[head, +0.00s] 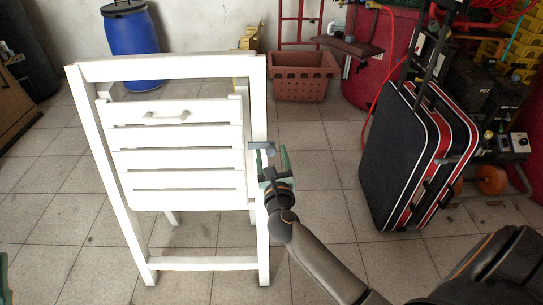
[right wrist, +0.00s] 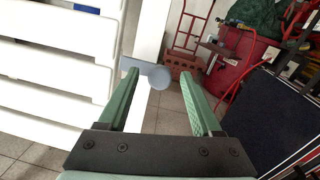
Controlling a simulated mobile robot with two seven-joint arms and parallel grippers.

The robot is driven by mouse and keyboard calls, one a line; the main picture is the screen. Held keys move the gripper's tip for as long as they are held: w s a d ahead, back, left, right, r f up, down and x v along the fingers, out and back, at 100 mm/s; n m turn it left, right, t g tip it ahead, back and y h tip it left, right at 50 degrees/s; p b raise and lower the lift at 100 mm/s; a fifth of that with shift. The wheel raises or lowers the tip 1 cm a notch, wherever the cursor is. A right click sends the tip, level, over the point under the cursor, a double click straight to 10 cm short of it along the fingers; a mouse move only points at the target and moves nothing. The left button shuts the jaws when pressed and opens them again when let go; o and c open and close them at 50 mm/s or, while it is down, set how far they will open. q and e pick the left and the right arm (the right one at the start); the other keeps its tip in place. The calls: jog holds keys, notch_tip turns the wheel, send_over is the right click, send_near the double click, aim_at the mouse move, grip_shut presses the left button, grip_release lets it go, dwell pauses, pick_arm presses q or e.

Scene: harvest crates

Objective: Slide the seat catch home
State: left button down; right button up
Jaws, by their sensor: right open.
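A white folding chair (head: 255,110) with a slatted seat (head: 175,158) stands upright, its seat folded up against the frame. The seat catch is a grey bar with a round knob (head: 262,147) at the chair's right upright. In the right wrist view the knob (right wrist: 159,77) shows ahead of the fingers, its bar running left towards the slats. My right gripper (head: 271,165) is open and empty, close to the catch; in the right wrist view the knob appears between its two green fingers, and I cannot tell whether they touch it. A green sliver at the left edge may be my left gripper.
A black and red suitcase (head: 415,155) stands on the tiles to the right, beside a cart with tools. A terracotta-coloured crate (head: 302,76) and a blue barrel (head: 131,45) stand behind the chair. The floor (head: 320,185) between chair and suitcase is clear.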

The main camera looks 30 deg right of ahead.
jog(key=shift+w+d, duration=0.1)
jog(key=shift+c, duration=0.2)
grip_shut()
dwell(0.4)
dwell(0.9)
